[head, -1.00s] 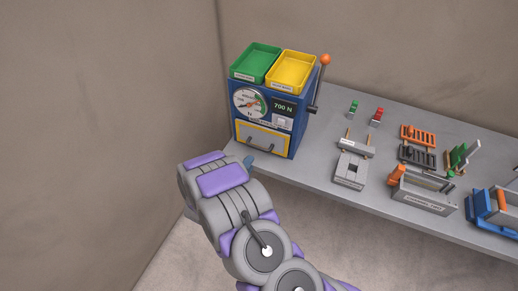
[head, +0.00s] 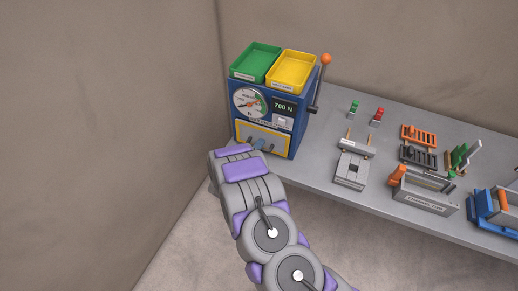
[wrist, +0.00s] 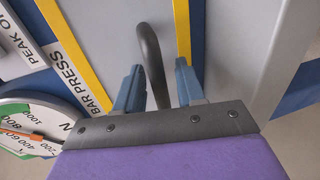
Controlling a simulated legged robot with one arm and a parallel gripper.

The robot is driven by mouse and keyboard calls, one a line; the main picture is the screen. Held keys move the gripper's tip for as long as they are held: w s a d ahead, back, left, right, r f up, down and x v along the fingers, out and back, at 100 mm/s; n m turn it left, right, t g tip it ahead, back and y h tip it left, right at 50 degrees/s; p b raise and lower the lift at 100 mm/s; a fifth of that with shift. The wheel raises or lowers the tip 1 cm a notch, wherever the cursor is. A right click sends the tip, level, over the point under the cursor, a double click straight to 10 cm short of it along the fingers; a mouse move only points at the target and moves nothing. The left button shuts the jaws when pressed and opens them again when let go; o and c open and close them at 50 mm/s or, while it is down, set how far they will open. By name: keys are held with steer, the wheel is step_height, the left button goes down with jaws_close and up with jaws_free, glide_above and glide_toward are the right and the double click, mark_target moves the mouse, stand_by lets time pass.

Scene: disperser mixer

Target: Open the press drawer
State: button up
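The blue press (head: 290,140) stands at the left end of the grey bench. Its drawer (head: 281,143) is a light grey front with a yellow border, low on the press; it looks shut. The dark curved handle (wrist: 151,62) on the drawer front shows in the wrist view. My gripper (wrist: 159,82) is open, with one blue finger on each side of the handle. I cannot tell whether either finger touches it. In the head view my gripper (head: 253,143) is in front of the drawer, mostly hidden behind my purple and grey wrist.
Green (head: 256,62) and yellow (head: 291,70) trays sit on top of the press. A lever with an orange knob (head: 326,59) rises at its right side. Several fixtures, including a grey one (head: 351,170), stand along the bench to the right. A wall is close on the left.

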steer(key=shift+c, duration=0.4)
jaws_close()
steer(key=shift+s+f, duration=0.1)
steer(key=shift+s, duration=0.05)
steer(key=f+v, duration=0.1)
steer(key=v, duration=0.7)
steer(key=f+p+v, duration=0.1)
steer(key=f+v, duration=0.1)
steer(key=v, duration=0.7)
steer(key=shift+s+f, duration=0.35)
steer(key=shift+s, duration=0.2)
steer(key=shift+a, duration=0.1)
steer(key=shift+o, duration=0.4)
jaws_free()
steer(key=shift+w, duration=0.15)
steer(key=shift+r, duration=0.1)
